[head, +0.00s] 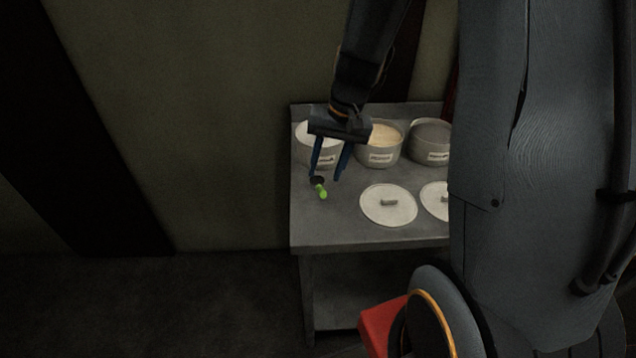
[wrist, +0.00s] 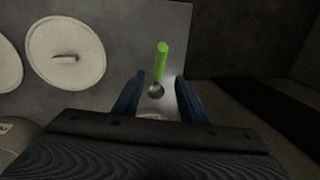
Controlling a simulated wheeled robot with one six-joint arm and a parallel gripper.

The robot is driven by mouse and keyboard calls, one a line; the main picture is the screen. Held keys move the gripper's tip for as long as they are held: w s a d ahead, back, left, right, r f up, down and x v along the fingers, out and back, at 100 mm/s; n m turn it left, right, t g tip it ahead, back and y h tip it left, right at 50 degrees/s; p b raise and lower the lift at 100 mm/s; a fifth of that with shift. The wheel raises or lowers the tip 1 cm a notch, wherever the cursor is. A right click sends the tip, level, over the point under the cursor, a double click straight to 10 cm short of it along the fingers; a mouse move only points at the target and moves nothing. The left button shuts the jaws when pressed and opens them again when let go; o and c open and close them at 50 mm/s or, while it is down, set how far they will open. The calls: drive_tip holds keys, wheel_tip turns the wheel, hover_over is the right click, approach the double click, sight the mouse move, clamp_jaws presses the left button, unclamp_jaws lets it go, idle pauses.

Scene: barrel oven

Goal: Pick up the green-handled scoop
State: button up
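The scoop has a bright green handle (head: 322,191) and a small dark metal bowl. It lies at the left part of the grey table in the head view. In the wrist view the scoop (wrist: 161,63) shows with its handle pointing away and its bowl between my fingers. My gripper (head: 326,179) is open, with its two blue fingers pointing down over the scoop. In the wrist view the fingers of my gripper (wrist: 160,80) stand apart on either side, with a gap to the scoop. I cannot tell how far above the table the fingertips are.
Three pots stand at the table's back: one partly behind my gripper (head: 304,134), one with pale contents (head: 382,157), one grey (head: 430,143). Two white lids (head: 388,213) lie right of the scoop. The table's left edge (head: 291,215) is close to the scoop.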

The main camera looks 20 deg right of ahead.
sight(321, 189)
drive_tip(key=shift+p+x, duration=0.95)
drive_tip(key=shift+x, duration=2.75)
drive_tip(key=shift+d, duration=0.1)
drive_tip(key=shift+c, duration=0.2)
clamp_jaws()
